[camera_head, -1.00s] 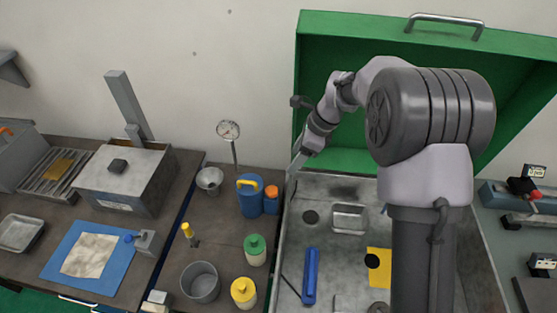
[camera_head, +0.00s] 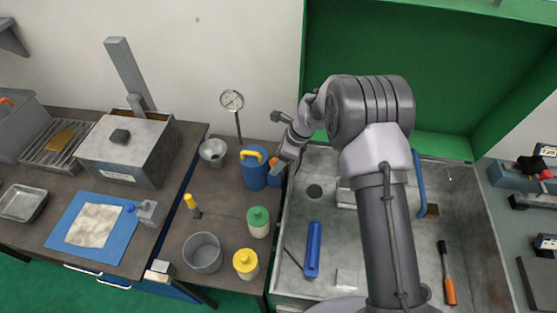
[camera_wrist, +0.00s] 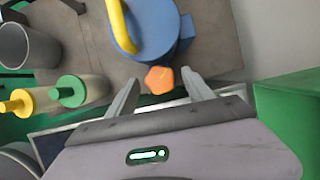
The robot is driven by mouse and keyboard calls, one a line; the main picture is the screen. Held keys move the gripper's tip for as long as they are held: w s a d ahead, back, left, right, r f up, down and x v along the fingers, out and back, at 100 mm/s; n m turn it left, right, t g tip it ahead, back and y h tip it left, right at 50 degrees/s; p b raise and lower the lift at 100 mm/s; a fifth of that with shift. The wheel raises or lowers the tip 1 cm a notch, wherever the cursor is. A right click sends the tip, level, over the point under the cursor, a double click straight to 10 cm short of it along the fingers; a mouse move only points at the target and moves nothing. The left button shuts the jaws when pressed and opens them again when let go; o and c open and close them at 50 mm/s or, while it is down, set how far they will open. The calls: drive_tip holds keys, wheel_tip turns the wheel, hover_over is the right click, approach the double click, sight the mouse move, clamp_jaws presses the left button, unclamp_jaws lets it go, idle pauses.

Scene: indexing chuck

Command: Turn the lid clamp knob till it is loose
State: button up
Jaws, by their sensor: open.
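An orange faceted knob (camera_wrist: 160,79) stands beside the blue canister (camera_wrist: 150,22) with a yellow handle; I take it for the lid clamp knob, but its mounting is hard to make out. In the wrist view, my gripper (camera_wrist: 160,77) is open, with one finger on either side of the orange knob and visible gaps between. I cannot tell the height of the fingertips over it. In the head view the blue canister (camera_head: 254,170) stands on the dark bench, and my gripper (camera_head: 279,167) is at its right, largely covering the knob.
A dial gauge (camera_head: 232,100) on a stem and a grey funnel (camera_head: 213,151) stand behind and left of the canister. Green-capped (camera_head: 258,222) and yellow-capped (camera_head: 246,263) bottles and a grey pot (camera_head: 203,252) are in front. The green-lidded basin (camera_head: 305,200) borders the right.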

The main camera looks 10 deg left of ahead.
clamp_jaws()
drive_tip(key=n+g, duration=0.1)
drive_tip(key=n, duration=0.2)
drive_tip(key=shift+w, duration=0.1)
unclamp_jaws()
drive_tip(key=p+v, duration=0.2)
drive_tip(key=v, duration=1.5)
drive_tip(key=shift+r, duration=0.25)
drive_tip(key=shift+w, duration=0.15)
